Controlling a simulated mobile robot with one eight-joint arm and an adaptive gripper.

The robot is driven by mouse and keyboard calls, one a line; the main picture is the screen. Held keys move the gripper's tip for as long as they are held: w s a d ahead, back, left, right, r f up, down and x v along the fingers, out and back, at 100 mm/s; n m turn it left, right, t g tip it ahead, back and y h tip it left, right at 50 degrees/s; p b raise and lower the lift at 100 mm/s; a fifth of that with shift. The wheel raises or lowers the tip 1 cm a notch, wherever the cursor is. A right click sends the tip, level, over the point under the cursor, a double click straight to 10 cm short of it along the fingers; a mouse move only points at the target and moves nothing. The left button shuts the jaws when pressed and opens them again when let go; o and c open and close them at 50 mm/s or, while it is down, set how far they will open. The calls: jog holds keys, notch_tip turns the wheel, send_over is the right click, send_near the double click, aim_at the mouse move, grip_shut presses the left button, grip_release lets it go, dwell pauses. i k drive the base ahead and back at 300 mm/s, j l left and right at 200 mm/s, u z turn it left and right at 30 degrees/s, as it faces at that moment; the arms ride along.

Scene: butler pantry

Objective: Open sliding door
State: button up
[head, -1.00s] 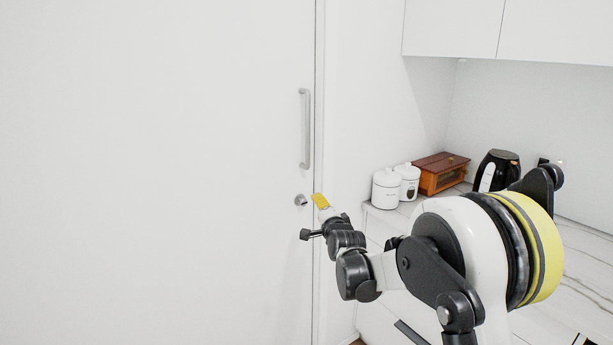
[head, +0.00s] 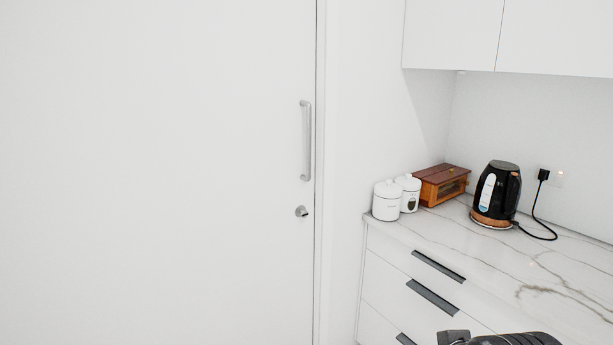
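The white sliding door (head: 160,170) fills the left half of the head view. Its right edge lies against the white frame, with no gap that I can make out. A vertical silver bar handle (head: 306,140) is mounted near that edge. A small round silver lock (head: 301,211) sits below the handle. My gripper is out of view. Only a dark part of my arm shows at the bottom right edge, over the drawers. Nothing touches the handle.
A marble-topped counter (head: 480,245) with drawers (head: 432,296) stands right of the door. On it are two white canisters (head: 387,203), a wooden box (head: 443,187) and a black kettle (head: 497,194) with a cord. White cupboards (head: 550,40) hang above. The space before the door looks clear.

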aim_at(157, 157)
jog(key=k+j+u, duration=0.15)
jog(key=u, duration=1)
